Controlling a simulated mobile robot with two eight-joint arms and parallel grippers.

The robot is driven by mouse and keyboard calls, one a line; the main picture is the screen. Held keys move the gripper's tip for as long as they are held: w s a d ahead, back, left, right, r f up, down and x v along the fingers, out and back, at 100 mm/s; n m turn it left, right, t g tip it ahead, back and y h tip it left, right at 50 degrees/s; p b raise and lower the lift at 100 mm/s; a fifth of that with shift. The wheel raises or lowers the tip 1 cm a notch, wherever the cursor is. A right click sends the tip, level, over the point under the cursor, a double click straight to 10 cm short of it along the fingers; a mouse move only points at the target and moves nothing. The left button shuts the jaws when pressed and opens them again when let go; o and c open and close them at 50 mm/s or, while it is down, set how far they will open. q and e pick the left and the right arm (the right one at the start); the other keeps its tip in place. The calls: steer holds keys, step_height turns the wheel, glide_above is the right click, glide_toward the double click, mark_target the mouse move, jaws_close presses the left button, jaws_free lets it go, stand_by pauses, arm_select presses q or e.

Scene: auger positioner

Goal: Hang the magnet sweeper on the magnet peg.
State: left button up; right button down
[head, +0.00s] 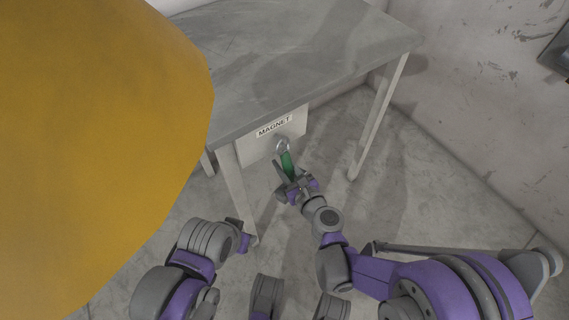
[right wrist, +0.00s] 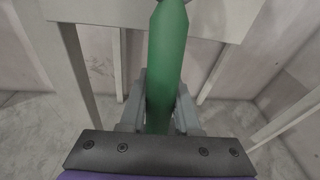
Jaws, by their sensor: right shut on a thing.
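The magnet sweeper (head: 288,164) shows as a green handle, and it also fills the middle of the right wrist view (right wrist: 167,65). My right gripper (head: 291,180) is shut on its lower part, with a grey finger on each side in the right wrist view (right wrist: 159,110). The handle's upper end is at a round grey piece (head: 282,145) on the front of the panel labelled MAGNET (head: 268,136). I cannot tell whether this piece is the peg or part of the sweeper, or whether the sweeper hangs on it. My left gripper (head: 240,238) is low at the left, its jaws unclear.
The panel is below the front edge of a grey table (head: 290,50) with pale legs (head: 378,115). A large yellow shape (head: 95,150) blocks the left of the head view. A wall (head: 480,90) stands at the right. The floor right of the table is clear.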

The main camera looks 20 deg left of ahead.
stand_by(0.3)
steer(key=c, duration=0.5)
jaws_free()
steer(key=shift+c, duration=0.2)
steer(key=p+v, duration=0.1)
steer(key=v, duration=1)
steer(key=shift+p, duration=0.3)
